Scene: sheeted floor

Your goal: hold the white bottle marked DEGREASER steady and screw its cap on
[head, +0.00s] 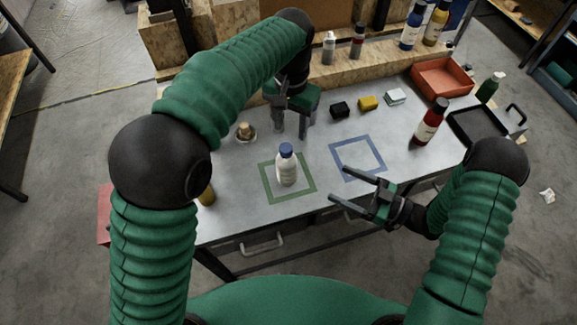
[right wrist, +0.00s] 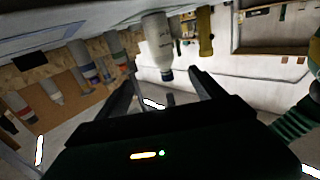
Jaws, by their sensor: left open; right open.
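The white bottle (head: 287,172) stands upright inside the green square outline on the grey table. A blue cap (head: 286,149) sits on its top; I cannot tell how tight it is. The label is too small to read. My left gripper (head: 291,133) is open and points down just behind the bottle, apart from it. My right gripper (head: 338,183) is open and empty, to the right of the bottle near the table's front edge. In the right wrist view the white bottle (right wrist: 157,38) appears inverted, cap down, beyond the open fingers (right wrist: 165,78).
An empty blue square outline (head: 357,158) lies right of the bottle. A red bottle (head: 430,122), an orange bin (head: 442,78) and a black tray (head: 478,126) stand at the right. Black (head: 340,109) and yellow (head: 368,103) blocks lie behind. A wooden-topped item (head: 245,132) stands left.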

